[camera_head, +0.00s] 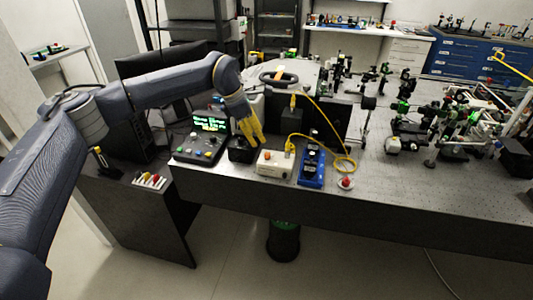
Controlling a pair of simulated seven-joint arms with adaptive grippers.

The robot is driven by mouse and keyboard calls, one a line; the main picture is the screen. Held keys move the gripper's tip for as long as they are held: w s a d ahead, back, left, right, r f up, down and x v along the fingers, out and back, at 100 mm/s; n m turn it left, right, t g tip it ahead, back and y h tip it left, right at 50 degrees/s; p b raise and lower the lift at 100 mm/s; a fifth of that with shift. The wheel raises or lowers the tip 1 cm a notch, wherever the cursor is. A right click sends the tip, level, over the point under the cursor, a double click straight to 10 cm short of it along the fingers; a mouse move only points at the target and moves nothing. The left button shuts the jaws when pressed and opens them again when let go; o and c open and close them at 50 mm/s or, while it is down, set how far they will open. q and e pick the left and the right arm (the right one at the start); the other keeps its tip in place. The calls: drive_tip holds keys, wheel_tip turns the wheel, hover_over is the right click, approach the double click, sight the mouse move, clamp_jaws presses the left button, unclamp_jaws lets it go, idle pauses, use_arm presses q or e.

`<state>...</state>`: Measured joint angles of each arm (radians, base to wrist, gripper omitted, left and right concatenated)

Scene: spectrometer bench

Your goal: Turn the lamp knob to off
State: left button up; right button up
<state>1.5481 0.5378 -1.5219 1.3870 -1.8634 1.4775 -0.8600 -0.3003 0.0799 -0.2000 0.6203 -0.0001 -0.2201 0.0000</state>
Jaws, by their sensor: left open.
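My left gripper (250,138) has yellow fingers and comes in from the left. It points down, open, directly above or around the top of a small black box (241,155) near the front edge of the optical bench (330,204). The fingers cover the top of this box, so I cannot see a knob there or tell whether they touch it. I cannot make out which thing is the lamp knob or its setting. My right gripper does not show.
A control console (200,150) with a lit green screen stands left of the black box. A white box (274,163) with a yellow cable, a blue device (312,166) and a red button (346,183) stand to its right. Optical mounts crowd the bench's right side.

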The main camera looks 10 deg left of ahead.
sight(267, 154)
use_arm(q)
drive_tip(key=x, duration=0.9)
drive_tip(key=shift+d+f, duration=0.1)
drive_tip(key=shift+c, duration=0.4)
clamp_jaws()
drive_tip(key=shift+s, duration=0.1)
idle(0.4)
